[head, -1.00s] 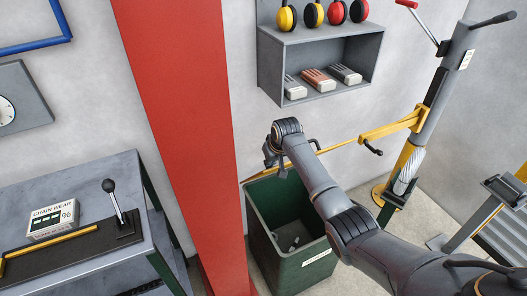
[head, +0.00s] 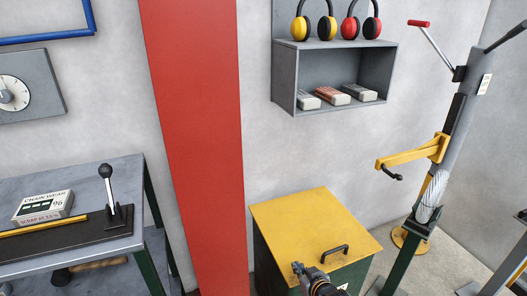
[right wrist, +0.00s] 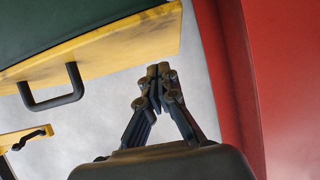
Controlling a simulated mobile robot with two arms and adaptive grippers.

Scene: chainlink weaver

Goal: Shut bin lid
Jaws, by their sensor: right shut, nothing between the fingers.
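The green bin (head: 268,262) stands below the wall shelf, beside the red column. Its yellow lid (head: 305,225) lies flat over the top, so the inside is hidden. A black handle (head: 334,254) sits near the lid's front edge. My right gripper (head: 298,268) is at the front of the lid, left of the handle, fingers together and empty. In the right wrist view the gripper (right wrist: 158,72) shows closed beside the edge of the yellow lid (right wrist: 120,48), apart from the handle (right wrist: 52,90). My left gripper is not in view.
The red column (head: 195,130) stands left of the bin. A grey bench (head: 75,250) with a lever is at left. A yellow arm on a stand (head: 415,152) is at right. A grey shelf (head: 335,75) hangs above.

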